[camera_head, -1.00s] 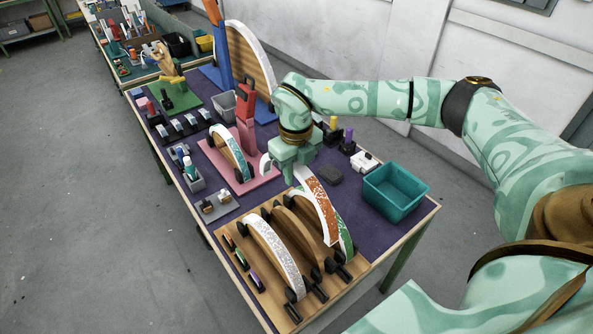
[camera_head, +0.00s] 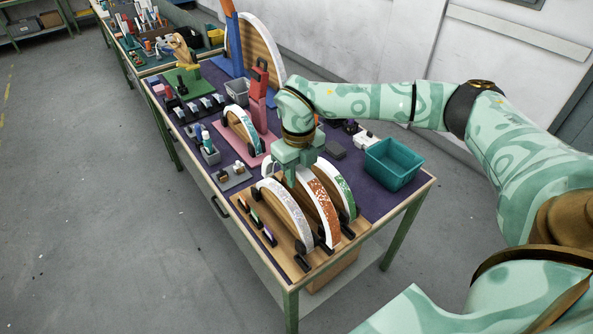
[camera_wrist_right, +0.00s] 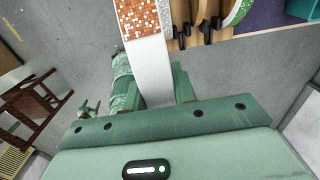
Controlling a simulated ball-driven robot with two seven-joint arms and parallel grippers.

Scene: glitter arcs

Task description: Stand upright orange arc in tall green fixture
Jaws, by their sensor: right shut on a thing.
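The orange arc (camera_head: 325,210) is a curved strip, white at one end and orange-speckled along the rest. It appears over the middle wooden form of the rack, between a silver-speckled and a green-speckled arc. I cannot tell if it touches the form. My right gripper (camera_head: 291,182) is shut on its white end, which lies between the fingers in the right wrist view (camera_wrist_right: 145,75). The green fixture (camera_head: 190,84) has a flat green base at the table's far left, with a dark upright piece. A tan shape shows behind it. My left gripper is out of view.
The wooden rack (camera_head: 296,268) stands at the table's near end, with the silver arc (camera_head: 288,208) and green arc (camera_head: 343,193). A teal bin (camera_head: 393,163) stands to its right.

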